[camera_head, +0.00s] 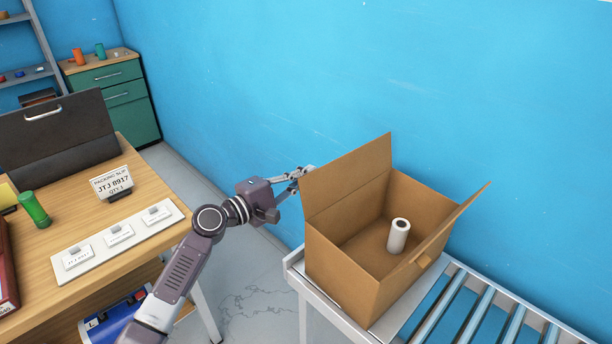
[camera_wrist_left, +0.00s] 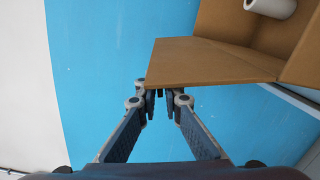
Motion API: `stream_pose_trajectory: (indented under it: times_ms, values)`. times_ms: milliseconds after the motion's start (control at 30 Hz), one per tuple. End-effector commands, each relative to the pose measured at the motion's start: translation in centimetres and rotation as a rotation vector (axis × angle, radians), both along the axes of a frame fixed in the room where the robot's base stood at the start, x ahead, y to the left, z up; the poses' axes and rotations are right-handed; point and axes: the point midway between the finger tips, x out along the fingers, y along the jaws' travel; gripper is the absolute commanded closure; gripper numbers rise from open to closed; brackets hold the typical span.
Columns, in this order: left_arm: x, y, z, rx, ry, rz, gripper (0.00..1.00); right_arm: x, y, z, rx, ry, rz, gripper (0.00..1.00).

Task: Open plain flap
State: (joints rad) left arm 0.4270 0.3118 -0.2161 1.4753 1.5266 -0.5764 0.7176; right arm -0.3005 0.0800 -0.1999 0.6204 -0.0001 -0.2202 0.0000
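An open cardboard box (camera_head: 365,290) stands on the conveyor at the right. Its left flap (camera_head: 348,178) stands up, bare on the face I see. It also shows in the left wrist view (camera_wrist_left: 210,62), across the top right. The right flap (camera_head: 455,222) leans outward, with a small tan tab at its near end. My left gripper (camera_head: 304,174) is at the upper left corner of the left flap, on its outer side. In the left wrist view its fingertips (camera_wrist_left: 160,93) are nearly together just below the flap's edge, with nothing visibly pinched. Contact is unclear. My right gripper is out of view.
A white roll (camera_head: 398,235) stands inside the box. The roller conveyor (camera_head: 475,310) runs to the lower right. A blue wall rises close behind the box. A wooden table (camera_head: 155,185) with a packing slip sign (camera_head: 111,183) and a green cylinder (camera_head: 34,209) is at left.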

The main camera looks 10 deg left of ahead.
Motion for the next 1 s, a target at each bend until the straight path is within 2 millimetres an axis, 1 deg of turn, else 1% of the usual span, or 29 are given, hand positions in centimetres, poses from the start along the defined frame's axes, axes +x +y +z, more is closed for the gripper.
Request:
stream_pose_trajectory:
  times_ms: [33, 100, 367, 467, 567, 800, 1000]
  values:
    - [0.0, 0.0, 0.0, 0.001, 0.001, 0.000, 0.85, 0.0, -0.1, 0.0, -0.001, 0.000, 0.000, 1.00]
    - [0.0, 0.0, 0.0, 0.001, 0.001, 0.000, 0.78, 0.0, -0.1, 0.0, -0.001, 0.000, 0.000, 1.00]
    - [-0.1, 0.0, 0.0, 0.000, 0.000, 0.000, 0.78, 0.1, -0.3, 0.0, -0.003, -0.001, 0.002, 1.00]
    - [-0.4, 0.4, -0.1, 0.002, 0.000, 0.001, 0.78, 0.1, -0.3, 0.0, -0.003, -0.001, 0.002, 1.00]
    - [-1.5, 1.3, -0.1, 0.002, 0.002, 0.002, 0.78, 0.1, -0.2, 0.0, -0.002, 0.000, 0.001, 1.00]
    - [-5.5, 4.6, -0.2, 0.004, 0.001, 0.001, 0.78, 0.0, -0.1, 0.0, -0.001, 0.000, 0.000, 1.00]
    - [-8.1, 6.8, -0.2, 0.001, 0.002, 0.001, 0.78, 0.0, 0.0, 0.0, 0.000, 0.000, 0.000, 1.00]
